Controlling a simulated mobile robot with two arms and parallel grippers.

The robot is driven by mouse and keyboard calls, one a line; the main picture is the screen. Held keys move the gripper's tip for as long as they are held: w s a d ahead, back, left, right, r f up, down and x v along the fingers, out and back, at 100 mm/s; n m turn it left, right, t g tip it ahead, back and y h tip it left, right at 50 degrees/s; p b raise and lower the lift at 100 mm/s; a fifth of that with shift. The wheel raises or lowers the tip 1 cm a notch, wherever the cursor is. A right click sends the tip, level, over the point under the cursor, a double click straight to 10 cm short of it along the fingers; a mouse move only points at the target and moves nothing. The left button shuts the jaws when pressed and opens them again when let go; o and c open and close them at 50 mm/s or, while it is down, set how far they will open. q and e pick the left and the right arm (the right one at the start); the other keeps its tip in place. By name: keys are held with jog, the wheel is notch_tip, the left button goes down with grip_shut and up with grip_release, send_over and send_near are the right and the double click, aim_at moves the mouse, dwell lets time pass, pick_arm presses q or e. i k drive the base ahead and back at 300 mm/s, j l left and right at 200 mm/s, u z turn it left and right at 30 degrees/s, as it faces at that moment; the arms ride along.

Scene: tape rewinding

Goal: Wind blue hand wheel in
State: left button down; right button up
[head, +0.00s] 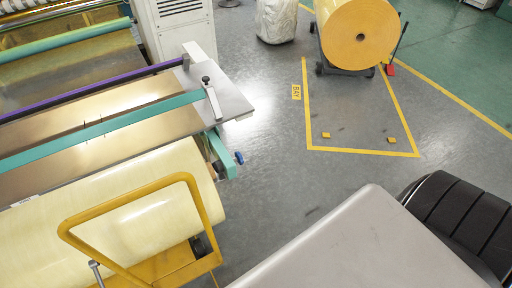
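A small blue hand wheel (239,157) sits at the right end of the winding machine, beside a teal end bracket (221,155). It looks very small from here, and I cannot tell how far it is wound. Below and left of it, a pale yellow roll (150,215) lies along the machine's front. Neither of my grippers is in view, so nothing is seen touching the wheel.
A yellow tubular frame (128,217) stands in front of the pale roll. The machine's metal table (228,95) juts out above the wheel. Open grey floor (265,185) lies to the wheel's right. A large orange-yellow roll (360,35) stands by a yellow-marked bay.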

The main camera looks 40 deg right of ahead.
aim_at(238, 158)
jog(key=k+l, duration=0.1)
jog(key=l, duration=0.35)
jog(key=l+u, duration=0.1)
jog(key=l, duration=0.35)
jog(key=k+l, duration=0.15)
jog(key=l, duration=0.3)
jog(key=k+l+u, duration=0.1)
jog(key=l, duration=0.35)
jog(key=k+l, duration=0.1)
jog(key=l, duration=0.3)
jog(key=k+l+u, duration=0.1)
jog(key=l, duration=0.35)
jog(key=k+l, duration=0.1)
jog(key=l, duration=0.3)
jog(key=z, duration=0.85)
jog(key=i+l, duration=0.15)
jog(key=i, duration=1.9)
jog(key=i+l+z, duration=0.1)
jog(key=i, duration=1.95)
jog(key=i+u, duration=0.15)
jog(key=u, duration=0.35)
jog(key=i+l+u, duration=0.1)
jog(key=u, duration=0.4)
jog(key=i+l+u, duration=0.1)
jog(key=u, duration=0.4)
jog(key=i+l+u, duration=0.1)
jog(key=u, duration=2.05)
